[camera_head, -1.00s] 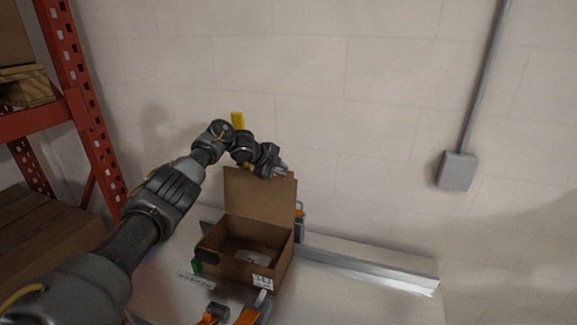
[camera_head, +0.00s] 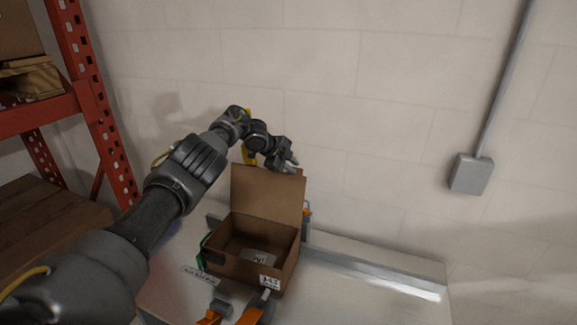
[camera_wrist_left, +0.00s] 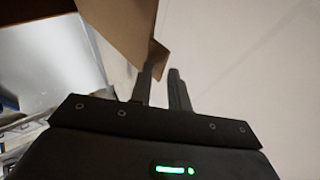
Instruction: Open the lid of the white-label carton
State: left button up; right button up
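The brown cardboard carton (camera_head: 217,262) stands on the light table, with a white printed label (camera_head: 269,282) on its front. Its lid (camera_head: 268,192) stands up at the back, so the inside shows, with a pale item (camera_head: 260,257) in it. My left gripper (camera_head: 290,165) is at the top edge of the lid, near its right corner. In the left wrist view the fingers (camera_wrist_left: 162,74) are slightly apart, with a gap between them. The lid's corner (camera_wrist_left: 150,48) lies beside the left finger; whether they touch is unclear. My right gripper is not in view.
Orange-and-grey devices (camera_head: 255,309) stand before the carton, and another (camera_head: 306,217) shows behind its right side. A raised grey rail (camera_head: 370,274) runs along the table's back. A red rack (camera_head: 92,100) stands left; the table's right side is clear.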

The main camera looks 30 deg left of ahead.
pick_arm(q)
jog(key=shift+o, duration=0.7)
jog(key=shift+w+f, duration=0.1)
jog(key=shift+f, duration=0.05)
jog(key=shift+a, duration=0.15)
jog(key=b+v, duration=0.3)
jog(key=v, duration=0.7)
jog(key=shift+s+r+b, duration=0.3)
jog(key=shift+b, duration=0.1)
